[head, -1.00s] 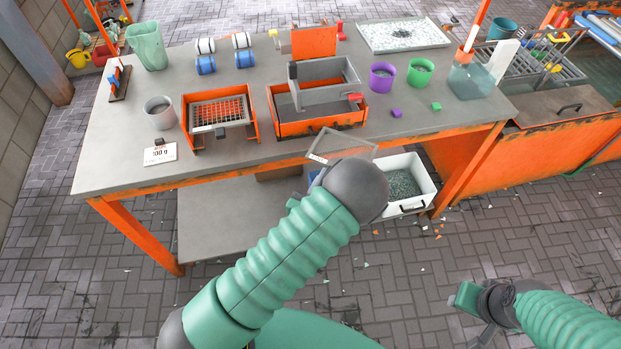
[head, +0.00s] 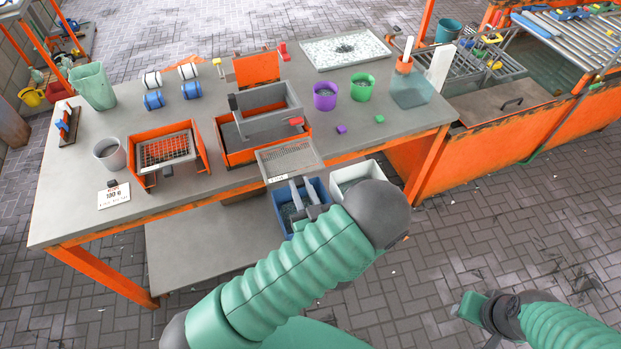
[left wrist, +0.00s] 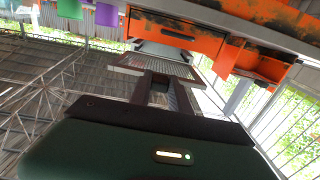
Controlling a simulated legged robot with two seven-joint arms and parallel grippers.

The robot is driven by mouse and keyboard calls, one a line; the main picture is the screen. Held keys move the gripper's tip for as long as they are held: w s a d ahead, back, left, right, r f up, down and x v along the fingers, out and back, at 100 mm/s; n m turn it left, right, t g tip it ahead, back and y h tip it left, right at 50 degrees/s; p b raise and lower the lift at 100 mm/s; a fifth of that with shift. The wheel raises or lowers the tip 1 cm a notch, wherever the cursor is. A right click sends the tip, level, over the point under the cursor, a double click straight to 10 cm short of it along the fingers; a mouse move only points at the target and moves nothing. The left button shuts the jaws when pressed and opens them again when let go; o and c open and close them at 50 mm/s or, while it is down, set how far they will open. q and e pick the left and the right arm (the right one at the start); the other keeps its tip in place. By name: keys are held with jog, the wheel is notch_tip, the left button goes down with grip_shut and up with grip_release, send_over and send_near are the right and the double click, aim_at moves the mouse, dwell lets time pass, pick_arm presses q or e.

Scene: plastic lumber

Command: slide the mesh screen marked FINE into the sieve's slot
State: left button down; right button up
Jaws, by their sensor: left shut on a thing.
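The mesh screen (head: 290,159) is a thin grey framed panel; any marking on it is too small to read. My left gripper (head: 304,189) is shut on its near edge and holds it nearly flat at the table's front edge, just in front of the sieve. The screen also shows in the left wrist view (left wrist: 155,67), beyond the fingers (left wrist: 160,88). The sieve (head: 221,147) is an orange box with a grey frame, on the table. The screen looks apart from it; the slot is not clear. My right gripper (head: 478,308) is low at the right, its fingers unclear.
An orange holder with a mesh panel (head: 167,151) stands left of the sieve. Purple (head: 325,96) and green (head: 362,88) cups stand to its right. Below the table's front edge are a blue bin (head: 318,187) and a white bin (head: 371,168).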

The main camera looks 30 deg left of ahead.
aim_at(291, 170)
pick_arm(q)
jog(key=shift+a+f, duration=0.15)
jog(key=shift+a, duration=0.15)
pick_arm(e)
jog(key=shift+w+a, duration=0.1)
jog(key=shift+a, duration=0.1)
pick_arm(q)
jog(key=shift+a, duration=0.1)
pick_arm(e)
jog(key=shift+a, duration=0.1)
pick_arm(q)
jog(key=shift+a, duration=0.15)
jog(key=x, duration=0.3)
jog(key=shift+w, duration=0.25)
jog(key=shift+x, duration=1.05)
pick_arm(e)
jog(key=shift+f, duration=0.1)
pick_arm(q)
jog(key=shift+s, duration=0.1)
